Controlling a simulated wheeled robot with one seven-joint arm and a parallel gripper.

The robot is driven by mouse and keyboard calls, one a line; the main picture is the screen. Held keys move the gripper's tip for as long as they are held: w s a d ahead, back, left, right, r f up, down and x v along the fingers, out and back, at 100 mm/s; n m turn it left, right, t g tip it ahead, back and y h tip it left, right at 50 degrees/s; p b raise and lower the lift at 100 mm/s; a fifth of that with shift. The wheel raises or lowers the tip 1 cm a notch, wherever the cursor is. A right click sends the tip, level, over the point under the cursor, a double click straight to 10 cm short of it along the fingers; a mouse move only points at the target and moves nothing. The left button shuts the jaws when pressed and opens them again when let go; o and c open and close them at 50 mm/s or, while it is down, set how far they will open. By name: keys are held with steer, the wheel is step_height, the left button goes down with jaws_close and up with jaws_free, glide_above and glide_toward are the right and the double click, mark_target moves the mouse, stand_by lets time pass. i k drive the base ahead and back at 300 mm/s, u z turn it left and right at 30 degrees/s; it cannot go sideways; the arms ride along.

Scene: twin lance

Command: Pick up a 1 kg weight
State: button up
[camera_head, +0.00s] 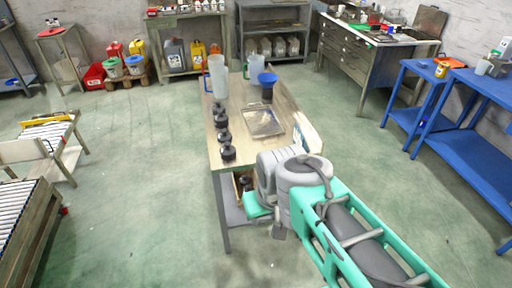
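Several small black weights (228,152) stand in a row along the left edge of a wooden-topped table (241,152). Their mass markings are too small to read, so I cannot tell which is 1 kg. My grey and teal arm reaches in from the lower right, and its grey joints are at the table's near right corner, apart from the row. The fingers of my gripper do not show; my own arm hides that area. I see no weight held.
A metal plate (262,122), a blue funnel-like piece (267,79) on a dark stand and clear jugs (217,77) are on the table. A lower shelf (232,205) is under it. Blue benches (470,115) stand right, a roller conveyor (20,215) left. Green floor between is clear.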

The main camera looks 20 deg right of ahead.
mark_target(228, 152)
steer(key=u, duration=0.45)
steer(key=i, duration=0.7)
steer(key=u, duration=0.55)
